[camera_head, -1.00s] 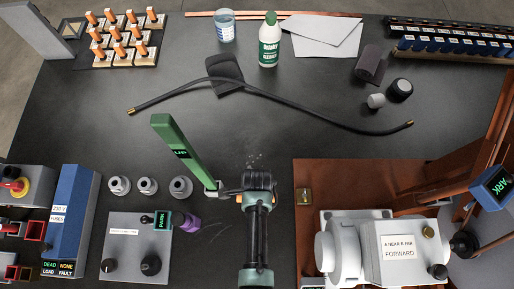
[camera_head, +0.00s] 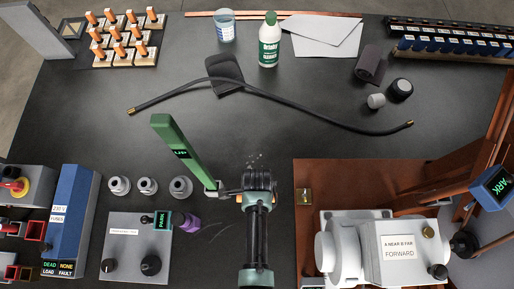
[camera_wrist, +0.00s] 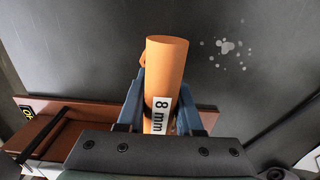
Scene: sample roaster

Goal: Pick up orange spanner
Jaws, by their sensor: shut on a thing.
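The orange spanner (camera_wrist: 167,72) shows in the wrist view as a thick orange round bar with a white "8 mm" label. My gripper (camera_wrist: 166,100) has its two blue-grey fingers on either side of the bar and is shut on it. The spanner's lower end is hidden behind the gripper's dark front plate. In the head view my arm reaches up from the bottom edge, and its wrist hides most of the gripper. Whether the spanner touches the dark bench top cannot be told.
Grey round fittings (camera_head: 147,186) and a control box (camera_head: 125,248) are to the left. A grey machine (camera_head: 392,248) stands right. A black hose (camera_head: 300,98) lies beyond, with bare bench before it.

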